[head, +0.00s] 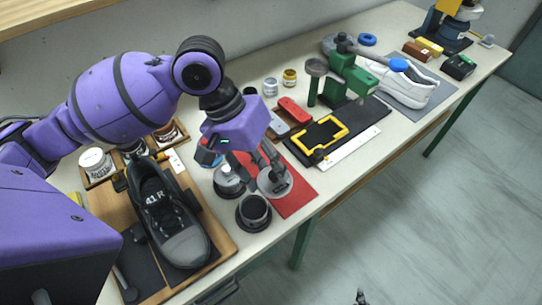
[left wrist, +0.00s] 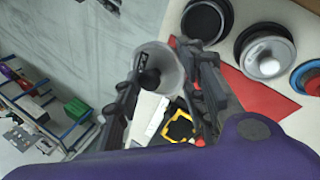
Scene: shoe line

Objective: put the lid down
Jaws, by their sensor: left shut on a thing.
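My left gripper (head: 262,168) is shut on a grey round lid (head: 276,184) with a black knob. In the left wrist view the lid (left wrist: 166,62) sits between the fingertips (left wrist: 165,85), its knob side facing the camera. In the head view it overlaps the red mat (head: 299,202); whether it touches the mat cannot be told. A black open-topped pot (head: 254,211) stands just in front of it, also seen in the left wrist view (left wrist: 205,20). Dark parts at the bottom edge of the head view may be my right gripper (head: 360,298), cut off and unclear.
A silver-topped round container (head: 229,182) and a blue one (left wrist: 308,78) stand beside the pot. A black shoe (head: 170,215) lies on a wooden board at the left. A yellow frame (head: 320,134) and white shoe (head: 402,88) are farther along. The table's front edge is close.

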